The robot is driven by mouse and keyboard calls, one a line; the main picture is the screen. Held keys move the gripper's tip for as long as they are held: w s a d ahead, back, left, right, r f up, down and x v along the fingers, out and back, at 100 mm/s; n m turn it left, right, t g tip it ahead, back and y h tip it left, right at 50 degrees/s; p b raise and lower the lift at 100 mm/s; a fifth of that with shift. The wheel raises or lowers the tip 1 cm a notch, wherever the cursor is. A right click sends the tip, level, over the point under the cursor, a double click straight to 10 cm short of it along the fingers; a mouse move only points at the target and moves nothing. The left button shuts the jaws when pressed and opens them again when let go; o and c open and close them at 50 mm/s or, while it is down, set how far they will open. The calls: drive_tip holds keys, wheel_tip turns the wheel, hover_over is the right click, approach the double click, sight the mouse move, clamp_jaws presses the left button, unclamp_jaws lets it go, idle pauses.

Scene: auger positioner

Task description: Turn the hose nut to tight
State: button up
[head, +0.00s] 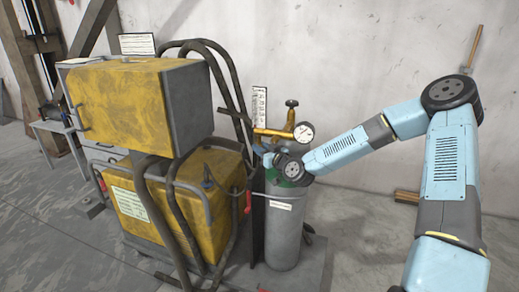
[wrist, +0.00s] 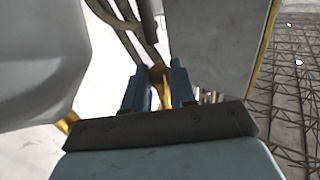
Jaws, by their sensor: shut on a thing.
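The hose nut (wrist: 156,75) shows as a small brass-coloured piece between the two fingers of my gripper (wrist: 159,72) in the wrist view. The gripper is shut on it. In the head view my gripper (head: 259,150) is at the left of the gas cylinder (head: 285,235), just below the brass regulator (head: 273,132). The regulator carries a round white gauge (head: 304,132). My wrist hides the cylinder's top, and my gripper hides the nut in the head view, so how far it is turned cannot be told.
A yellow welding machine (head: 140,95) with dark hoses (head: 215,75) stands close on the left. A white chart (head: 260,105) is behind the regulator. A broom (head: 472,50) leans on the wall (head: 390,55) at the right. Floor to the right of the cylinder is mostly clear.

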drive_tip(key=shift+w+d, duration=0.15)
drive_tip(key=shift+d, duration=0.05)
clamp_jaws()
drive_tip(key=shift+w+d+r+n+g+y, duration=0.1)
drive_tip(key=shift+n+g+y, duration=0.55)
drive_tip(key=shift+g+y, duration=0.15)
drive_tip(key=shift+w+d+n+g+y, duration=0.1)
drive_tip(key=shift+n+g+y, duration=0.6)
drive_tip(key=shift+y, duration=0.1)
drive_tip(key=o, duration=0.9)
unclamp_jaws()
drive_tip(key=shift+o, duration=0.2)
drive_tip(key=shift+s, duration=0.1)
drive_tip(key=v, duration=1.3)
drive_tip(key=shift+d, duration=0.35)
drive_tip(key=shift+s, duration=0.1)
